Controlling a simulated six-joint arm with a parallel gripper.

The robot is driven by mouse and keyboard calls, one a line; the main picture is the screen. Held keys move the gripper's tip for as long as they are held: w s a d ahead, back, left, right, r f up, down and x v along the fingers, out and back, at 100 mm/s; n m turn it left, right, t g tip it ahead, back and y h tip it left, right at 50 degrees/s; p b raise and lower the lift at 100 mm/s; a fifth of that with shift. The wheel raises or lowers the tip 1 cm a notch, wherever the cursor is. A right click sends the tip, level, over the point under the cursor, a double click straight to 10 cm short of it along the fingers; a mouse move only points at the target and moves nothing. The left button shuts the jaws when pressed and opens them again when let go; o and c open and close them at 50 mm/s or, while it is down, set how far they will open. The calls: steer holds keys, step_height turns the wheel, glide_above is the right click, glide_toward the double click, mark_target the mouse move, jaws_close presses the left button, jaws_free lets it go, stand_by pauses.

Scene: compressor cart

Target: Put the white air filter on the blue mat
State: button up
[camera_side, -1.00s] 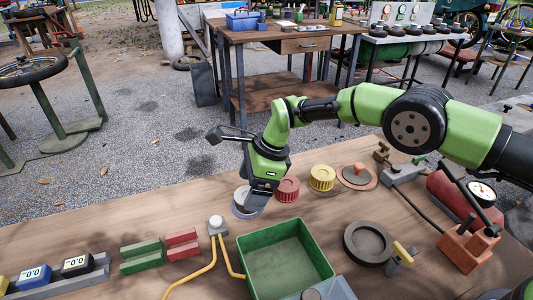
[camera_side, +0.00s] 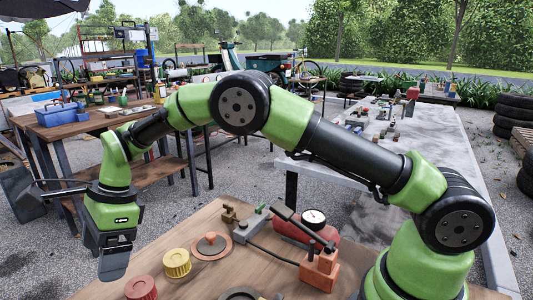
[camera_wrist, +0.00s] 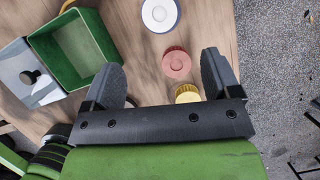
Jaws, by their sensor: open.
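The white air filter (camera_wrist: 160,12) is a round white disc at the top of the wrist view. It lies on the round blue mat (camera_wrist: 176,24), whose blue rim shows around it. Both are outside the side view now. My gripper (camera_wrist: 160,66) is open and empty, its two dark fingers wide apart. In the wrist view the filter appears beyond the fingertips, apart from them. In the side view my gripper (camera_side: 114,262) hangs above the left end of the visible tabletop.
A red filter (camera_wrist: 177,64) and a yellow filter (camera_wrist: 188,94) stand near the fingers. A green bin (camera_wrist: 103,54) is at the left. The side view also shows an orange disc (camera_side: 212,247), a red tank (camera_side: 290,232) and an orange block (camera_side: 319,270).

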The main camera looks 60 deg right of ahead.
steer(key=s+d+r+n+t, duration=0.2)
steer(key=s+d+r+n, duration=0.25)
steer(key=r, duration=0.45)
steer(key=s+d+r+n+t, duration=0.1)
steer(key=s+d+r+n, duration=0.2)
steer(key=s+d+r, duration=0.45)
steer(key=s+d+n+t, duration=0.1)
steer(key=s+d+n, duration=0.1)
steer(key=s, duration=0.3)
steer(key=s+d+n+t+h, duration=0.1)
steer(key=s+n, duration=0.2)
steer(key=s, duration=0.2)
steer(key=s+d+r+n+t+h, duration=0.1)
steer(key=s+d+n, duration=0.1)
steer(key=s, duration=0.3)
steer(key=shift+d+n, duration=0.3)
steer(key=shift+n, duration=0.45)
